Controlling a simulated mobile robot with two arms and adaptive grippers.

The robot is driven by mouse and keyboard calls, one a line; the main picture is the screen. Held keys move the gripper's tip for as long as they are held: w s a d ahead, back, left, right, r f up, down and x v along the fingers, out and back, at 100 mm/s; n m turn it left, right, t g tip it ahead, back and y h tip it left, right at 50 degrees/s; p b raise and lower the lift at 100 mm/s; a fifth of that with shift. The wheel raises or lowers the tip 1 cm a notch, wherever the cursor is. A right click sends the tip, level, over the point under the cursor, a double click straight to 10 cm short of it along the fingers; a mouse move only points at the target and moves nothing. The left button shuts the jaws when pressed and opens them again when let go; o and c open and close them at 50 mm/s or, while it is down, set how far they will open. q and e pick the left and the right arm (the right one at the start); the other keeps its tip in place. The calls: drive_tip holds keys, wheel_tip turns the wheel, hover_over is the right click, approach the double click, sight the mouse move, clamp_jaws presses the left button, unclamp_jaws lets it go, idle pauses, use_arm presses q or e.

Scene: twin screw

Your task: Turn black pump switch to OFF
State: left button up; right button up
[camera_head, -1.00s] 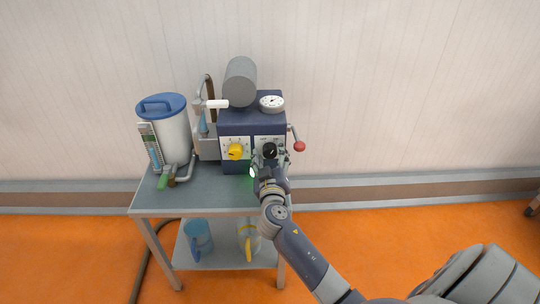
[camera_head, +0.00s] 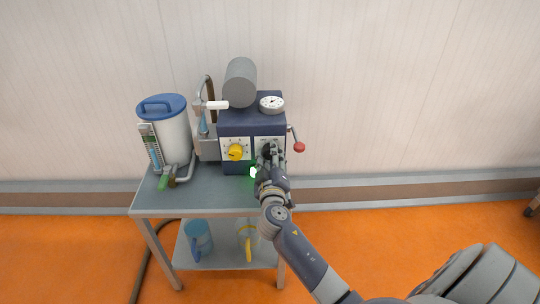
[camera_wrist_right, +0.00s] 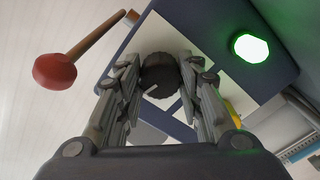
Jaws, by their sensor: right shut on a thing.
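The black pump switch (camera_head: 268,149) is a round knob on a white plate at the right of the dark blue machine's (camera_head: 252,112) front. My right gripper (camera_head: 268,155) is at this knob. In the right wrist view the black knob (camera_wrist_right: 160,75), with a pale pointer line, sits between the two fingertips of my right gripper (camera_wrist_right: 162,85), which are closed on its sides. The gripper partly hides the knob in the head view. My left gripper is not in view.
A yellow knob (camera_head: 236,152) is left of the black one. A green lamp (camera_wrist_right: 250,47) glows below them. A red-ended lever (camera_head: 299,147) sticks out at the machine's right. A blue-lidded container (camera_head: 165,126) stands left on the grey table (camera_head: 215,197).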

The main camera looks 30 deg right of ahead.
drive_tip(key=n+p, duration=0.1)
drive_tip(key=n, duration=0.5)
drive_tip(key=shift+p, duration=0.3)
use_arm(q)
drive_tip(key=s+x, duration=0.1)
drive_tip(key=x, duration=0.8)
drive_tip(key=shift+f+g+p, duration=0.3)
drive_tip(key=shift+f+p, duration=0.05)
drive_tip(key=shift+p, duration=0.05)
use_arm(e)
drive_tip(key=shift+n, duration=1.5)
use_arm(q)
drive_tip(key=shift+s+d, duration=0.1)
use_arm(e)
drive_tip(key=o, duration=1.1)
drive_tip(key=shift+c, duration=0.2)
drive_tip(key=v, duration=1.2)
drive_tip(key=shift+a+f, duration=0.1)
